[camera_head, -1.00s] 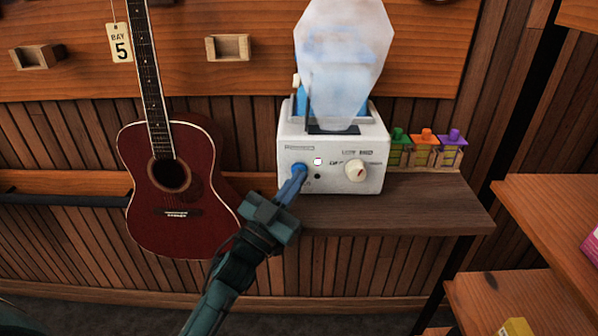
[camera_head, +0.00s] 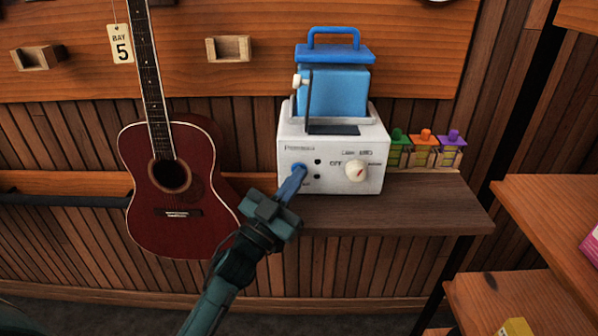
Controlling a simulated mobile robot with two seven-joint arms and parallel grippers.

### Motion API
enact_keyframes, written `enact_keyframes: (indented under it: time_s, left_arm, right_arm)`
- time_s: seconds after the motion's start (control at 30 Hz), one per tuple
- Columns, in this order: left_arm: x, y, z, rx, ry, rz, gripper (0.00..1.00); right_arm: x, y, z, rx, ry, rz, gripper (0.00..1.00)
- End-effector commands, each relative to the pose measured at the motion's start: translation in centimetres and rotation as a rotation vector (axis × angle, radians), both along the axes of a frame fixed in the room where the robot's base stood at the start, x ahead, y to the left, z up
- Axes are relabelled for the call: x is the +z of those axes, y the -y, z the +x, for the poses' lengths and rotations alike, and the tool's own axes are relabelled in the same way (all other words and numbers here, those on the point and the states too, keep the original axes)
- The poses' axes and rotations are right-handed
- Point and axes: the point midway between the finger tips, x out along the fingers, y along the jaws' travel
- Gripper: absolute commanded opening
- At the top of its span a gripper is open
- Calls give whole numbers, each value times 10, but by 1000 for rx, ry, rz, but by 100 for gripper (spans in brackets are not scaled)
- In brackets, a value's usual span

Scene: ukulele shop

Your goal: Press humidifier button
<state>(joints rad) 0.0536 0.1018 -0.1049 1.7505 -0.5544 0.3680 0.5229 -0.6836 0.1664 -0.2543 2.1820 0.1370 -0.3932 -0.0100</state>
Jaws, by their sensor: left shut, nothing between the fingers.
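The humidifier (camera_head: 330,182) is a white box on a dark wooden shelf, with a blue water tank (camera_head: 335,92) and blue handle on top. Its front has a cream knob (camera_head: 356,171) at the right beside an "OFF" label, and two small dark round spots left of the knob. No mist shows above the tank. My right gripper is not in view.
A dark red ukulele (camera_head: 176,190) hangs on the wall left of my arm. Several small coloured bottles (camera_head: 426,150) stand right of the humidifier. The shelf's (camera_head: 430,210) right part is bare. Wooden shelves (camera_head: 550,225) jut in at the right.

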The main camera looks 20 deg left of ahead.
Motion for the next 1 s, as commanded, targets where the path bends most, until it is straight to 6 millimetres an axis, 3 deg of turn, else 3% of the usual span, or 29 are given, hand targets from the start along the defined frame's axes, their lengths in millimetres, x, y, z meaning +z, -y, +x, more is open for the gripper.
enact_keyframes:
  time_s: [0.23, 0.5, 1.0]
  left_arm:
    - [-7, -3, 1, 12, -15, 5, 0]
    - [-13, 1, -13, 10, -21, 5, 0]
    - [-13, 6, -24, 3, -20, 1, 0]
  right_arm:
    - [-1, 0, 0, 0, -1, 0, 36]
    - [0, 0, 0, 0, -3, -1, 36]
    - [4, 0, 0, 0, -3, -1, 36]
